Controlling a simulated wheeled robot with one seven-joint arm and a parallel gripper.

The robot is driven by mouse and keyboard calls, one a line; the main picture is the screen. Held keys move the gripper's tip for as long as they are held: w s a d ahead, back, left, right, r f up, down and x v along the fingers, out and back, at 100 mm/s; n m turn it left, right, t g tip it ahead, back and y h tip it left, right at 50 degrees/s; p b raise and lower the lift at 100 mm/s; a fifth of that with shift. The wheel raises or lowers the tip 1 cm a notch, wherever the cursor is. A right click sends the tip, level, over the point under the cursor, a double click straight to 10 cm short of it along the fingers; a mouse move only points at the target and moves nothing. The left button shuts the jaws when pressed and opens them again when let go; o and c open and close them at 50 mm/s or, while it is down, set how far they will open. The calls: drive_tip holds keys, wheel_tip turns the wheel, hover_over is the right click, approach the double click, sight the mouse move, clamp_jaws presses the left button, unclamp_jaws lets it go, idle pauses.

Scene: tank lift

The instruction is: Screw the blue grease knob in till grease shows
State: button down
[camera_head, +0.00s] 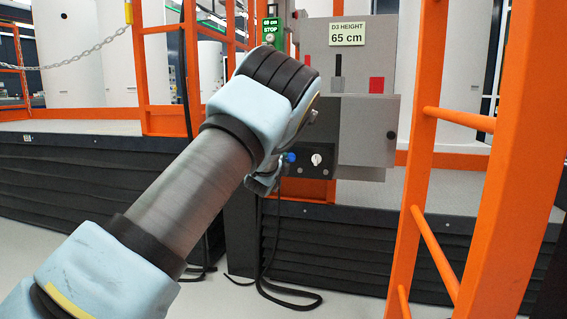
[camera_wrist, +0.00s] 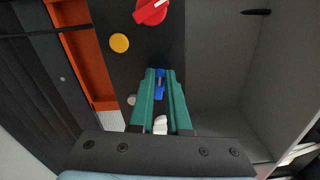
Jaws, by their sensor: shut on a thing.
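The blue grease knob (camera_wrist: 159,84) shows in the wrist view between the tips of the two green fingers of my gripper (camera_wrist: 161,73). My gripper is shut on it. A blue spot, which looks like the same knob (camera_head: 291,157), shows in the head view on the dark strip low on the grey control box. My arm covers the left part of that strip and most of my gripper there. No grease can be made out in either view.
A white knob (camera_head: 316,159) sits right of the blue one. In the wrist view, a red rotary switch (camera_wrist: 151,12) and a yellow button (camera_wrist: 119,43) are on the same dark panel. An orange frame post (camera_head: 512,160) stands at the right. A black cable (camera_head: 268,285) lies on the floor.

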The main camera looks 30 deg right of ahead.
drive_tip(key=m, duration=0.3)
drive_tip(key=m+b, duration=0.1)
drive_tip(key=m, duration=0.2)
drive_tip(key=r+m+b, duration=0.1)
drive_tip(key=m, duration=0.3)
drive_tip(key=shift+s+d+r, duration=0.1)
drive_tip(key=shift+s+d, duration=0.15)
drive_tip(key=shift+d, duration=0.05)
drive_tip(key=shift+m, duration=0.3)
drive_tip(key=c, duration=0.9)
unclamp_jaws()
drive_tip(key=p+v, duration=0.2)
drive_tip(key=v, duration=0.8)
drive_tip(key=shift+s+a, duration=0.3)
